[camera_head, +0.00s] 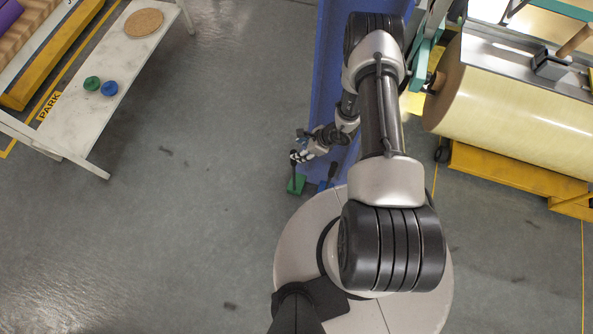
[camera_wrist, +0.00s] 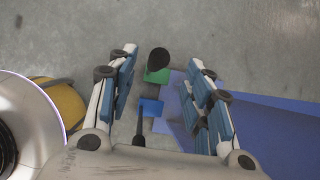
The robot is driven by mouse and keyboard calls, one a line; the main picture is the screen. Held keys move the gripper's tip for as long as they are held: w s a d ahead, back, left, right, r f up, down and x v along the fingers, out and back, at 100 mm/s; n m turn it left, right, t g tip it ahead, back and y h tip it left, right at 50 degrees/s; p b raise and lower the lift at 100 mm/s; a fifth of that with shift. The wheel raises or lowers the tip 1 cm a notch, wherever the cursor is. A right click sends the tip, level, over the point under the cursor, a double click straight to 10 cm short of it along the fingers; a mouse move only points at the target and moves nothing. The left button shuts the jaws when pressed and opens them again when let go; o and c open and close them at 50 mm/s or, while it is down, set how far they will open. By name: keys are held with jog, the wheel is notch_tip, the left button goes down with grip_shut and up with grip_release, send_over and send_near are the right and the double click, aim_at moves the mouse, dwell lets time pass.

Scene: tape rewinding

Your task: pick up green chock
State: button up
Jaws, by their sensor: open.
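The green chock (camera_wrist: 154,77) has a black upright handle with a round top. In the wrist view it lies between my gripper's two open fingers, towards their tips. My gripper (camera_wrist: 162,62) is open and empty, pointing down over it. In the head view the green chock (camera_head: 298,186) stands on the floor beside the blue frame, and my gripper (camera_head: 302,156) is right at its handle. I cannot tell whether the fingers touch the handle.
A blue chock (camera_wrist: 152,107) with its own black handle sits close beside the green one, also between the fingers in the wrist view. A blue frame (camera_head: 322,90) runs alongside. A white table (camera_head: 85,112) stands left. A large roll (camera_head: 510,115) is at right.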

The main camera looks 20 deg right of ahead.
jog(key=b+x, duration=0.1)
jog(key=x, duration=0.1)
jog(key=b+x, duration=0.1)
jog(key=x, duration=0.2)
jog(key=b+x, duration=0.1)
jog(key=x, duration=0.2)
jog(key=shift+s+d+f, duration=0.15)
jog(key=shift+s+d, duration=0.1)
jog(key=shift+s, duration=0.05)
jog(key=shift+c, duration=0.5)
grip_shut()
jog(key=shift+w, duration=0.1)
